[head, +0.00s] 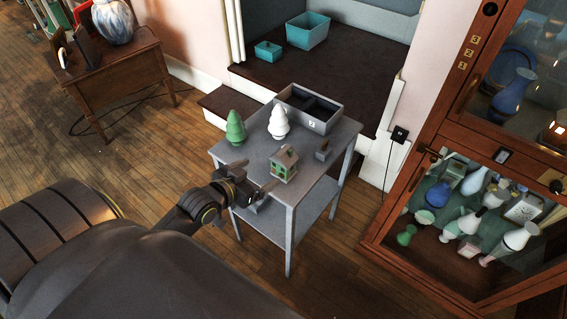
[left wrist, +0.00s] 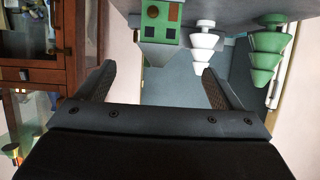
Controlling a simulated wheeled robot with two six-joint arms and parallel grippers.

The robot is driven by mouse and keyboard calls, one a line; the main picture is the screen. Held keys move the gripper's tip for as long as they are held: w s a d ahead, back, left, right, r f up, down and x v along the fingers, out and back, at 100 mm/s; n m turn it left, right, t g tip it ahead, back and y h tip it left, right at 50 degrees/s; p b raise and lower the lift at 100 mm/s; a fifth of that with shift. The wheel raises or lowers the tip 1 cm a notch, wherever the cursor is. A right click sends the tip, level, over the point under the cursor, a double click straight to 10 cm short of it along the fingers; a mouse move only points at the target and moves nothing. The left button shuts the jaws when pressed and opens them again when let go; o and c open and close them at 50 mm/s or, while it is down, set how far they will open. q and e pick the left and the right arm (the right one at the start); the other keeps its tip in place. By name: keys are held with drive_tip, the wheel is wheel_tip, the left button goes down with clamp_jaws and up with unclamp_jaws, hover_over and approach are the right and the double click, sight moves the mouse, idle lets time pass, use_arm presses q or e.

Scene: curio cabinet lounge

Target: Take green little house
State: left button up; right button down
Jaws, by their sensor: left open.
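The green little house (head: 284,168), with green walls and a pale roof, stands on the small grey table (head: 245,153) near its front edge. In the left wrist view the house (left wrist: 160,24) appears upside down at the top, beyond the fingers. My left gripper (head: 256,180) is open and empty, just left of the house at the table's front edge. Its two fingers also show in the left wrist view (left wrist: 158,88), apart from the house. My right gripper is not in view.
A green tree (head: 235,128), a white tree (head: 278,123), a grey open box (head: 318,122) and a small dark object (head: 323,150) share the tabletop. A glass-fronted wooden cabinet (head: 462,212) stands at the right. The wooden floor (head: 150,150) left of the table is mostly clear.

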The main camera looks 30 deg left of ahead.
sight(284, 159)
use_arm(q)
drive_tip(key=x, duration=1.2)
drive_tip(key=shift+w+d+f, duration=0.15)
drive_tip(key=shift+w+f, duration=0.05)
drive_tip(key=shift+w, duration=0.1)
drive_tip(key=c, duration=1.1)
drive_tip(key=shift+r, duration=0.1)
drive_tip(key=shift+c, duration=0.2)
wheel_tip(284, 159, up, 10)
drive_tip(key=shift+p, duration=0.7)
